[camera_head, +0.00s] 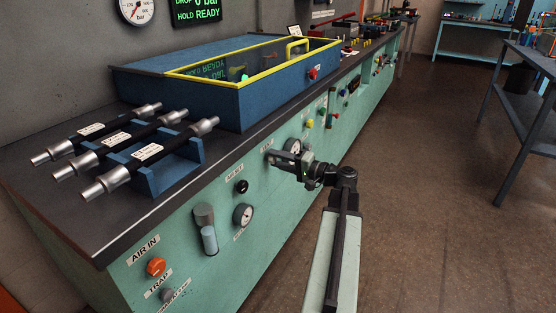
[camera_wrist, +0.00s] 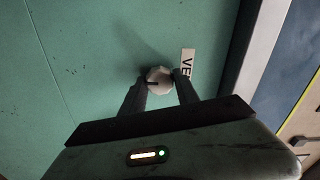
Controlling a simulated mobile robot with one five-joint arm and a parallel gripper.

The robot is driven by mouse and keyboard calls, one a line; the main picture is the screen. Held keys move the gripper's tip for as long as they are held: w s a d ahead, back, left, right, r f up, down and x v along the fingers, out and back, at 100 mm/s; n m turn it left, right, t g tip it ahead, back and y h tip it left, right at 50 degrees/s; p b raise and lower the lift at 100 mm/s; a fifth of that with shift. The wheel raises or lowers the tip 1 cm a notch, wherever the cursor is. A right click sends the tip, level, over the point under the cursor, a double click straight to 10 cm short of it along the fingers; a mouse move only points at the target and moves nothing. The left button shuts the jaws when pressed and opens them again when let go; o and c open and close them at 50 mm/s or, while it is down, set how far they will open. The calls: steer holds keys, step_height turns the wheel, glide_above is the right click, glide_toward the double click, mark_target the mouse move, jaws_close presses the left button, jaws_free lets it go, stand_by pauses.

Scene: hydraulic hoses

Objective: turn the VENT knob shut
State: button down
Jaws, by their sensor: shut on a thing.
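The VENT knob (camera_wrist: 158,76) is small, pale and faceted, with a dark mark on it, on the green front panel of the bench in the wrist view. A white label (camera_wrist: 187,63) beside it shows the letters "VE"; a finger hides the rest. My gripper (camera_wrist: 160,80) is shut on the knob, one finger on each side of it. In the head view my gripper (camera_head: 273,156) is up against the bench front, left of a round gauge, and the knob is hidden behind it.
The green bench front carries an AIR IN knob (camera_head: 156,267), a black knob (camera_head: 242,187), a gauge (camera_head: 243,215) and a filter cylinder (camera_head: 209,239). Hoses (camera_head: 147,152) lie in a blue rack on top. The floor (camera_head: 420,200) to the right is clear.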

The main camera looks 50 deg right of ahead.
stand_by(0.6)
steer(key=c, duration=0.9)
jaws_free()
steer(key=v, duration=0.8)
